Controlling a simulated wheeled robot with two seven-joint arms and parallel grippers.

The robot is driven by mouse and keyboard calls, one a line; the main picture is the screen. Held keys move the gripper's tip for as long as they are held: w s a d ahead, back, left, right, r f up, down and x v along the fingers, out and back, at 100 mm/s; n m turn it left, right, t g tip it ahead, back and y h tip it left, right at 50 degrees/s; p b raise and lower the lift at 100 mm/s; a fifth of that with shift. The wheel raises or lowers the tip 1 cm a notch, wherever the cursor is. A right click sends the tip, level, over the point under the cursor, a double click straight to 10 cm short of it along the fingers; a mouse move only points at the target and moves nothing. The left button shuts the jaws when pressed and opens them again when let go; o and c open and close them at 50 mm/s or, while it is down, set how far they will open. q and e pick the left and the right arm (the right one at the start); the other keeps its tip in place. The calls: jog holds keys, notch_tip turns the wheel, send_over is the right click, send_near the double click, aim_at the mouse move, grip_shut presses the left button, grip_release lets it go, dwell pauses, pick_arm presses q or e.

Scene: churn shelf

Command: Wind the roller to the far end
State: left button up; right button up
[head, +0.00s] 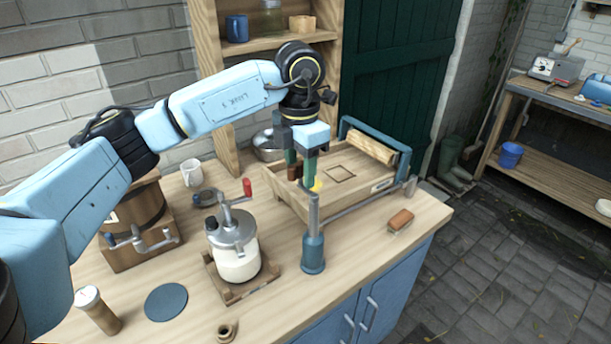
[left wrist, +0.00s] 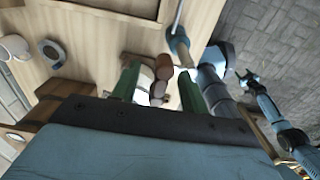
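The pale wooden roller (head: 370,147) lies across the far right end of the wooden tray (head: 285,200), beside a blue frame (head: 349,128). My left gripper (head: 300,170) points down over the tray's near left part. Its two green fingers are apart. In the left wrist view, brown cylindrical pieces (left wrist: 162,72) show between the fingers (left wrist: 158,90), with gaps beside them; whether the fingers touch them is unclear. In the head view, a small yellow piece (head: 317,184) sits by the fingers. My right gripper (left wrist: 247,78) is small in the left wrist view, away over the floor.
A blue post with a grey rod (head: 313,252) stands in front of the tray. A white churn (head: 236,250) with a red-handled crank stands left of it. A brush (head: 400,220) lies right of the tray.

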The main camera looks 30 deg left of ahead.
pick_arm(q)
jog(key=shift+o, duration=0.8)
jog(key=shift+r+p, duration=2.6)
jog(key=shift+r, duration=0.95)
